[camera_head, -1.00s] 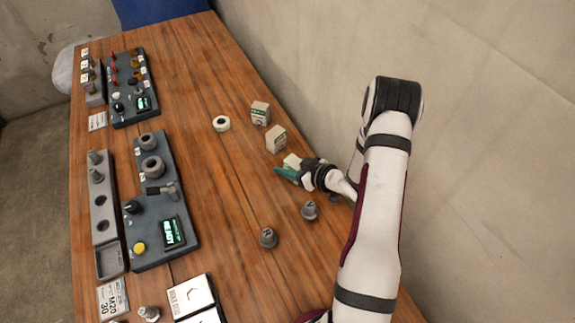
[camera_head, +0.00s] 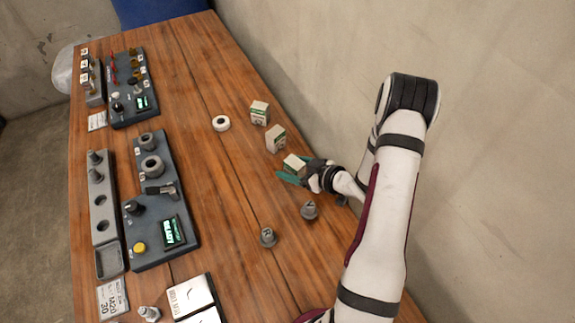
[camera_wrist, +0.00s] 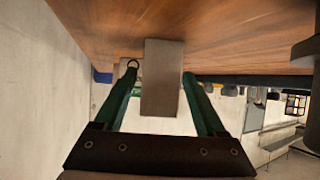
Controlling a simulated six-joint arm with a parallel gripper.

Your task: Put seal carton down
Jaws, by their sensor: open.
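A white and green seal carton (camera_head: 294,164) stands on the wooden table, nearest in a row of three like cartons. My gripper (camera_head: 291,175) is low over the table at this carton, with its green fingers spread. In the wrist view the carton (camera_wrist: 162,80) shows a plain grey-brown face between the fingers of my gripper (camera_wrist: 160,73). Gaps show on both sides of it there, and its end meets the table top. The other two cartons (camera_head: 276,138) (camera_head: 259,113) stand farther back along the row.
Two grey fittings (camera_head: 268,236) (camera_head: 309,210) stand nearer the front. Dark control panels (camera_head: 160,205) line the left side. A wall (camera_head: 340,50) rises behind the cartons. The table's middle is mostly clear.

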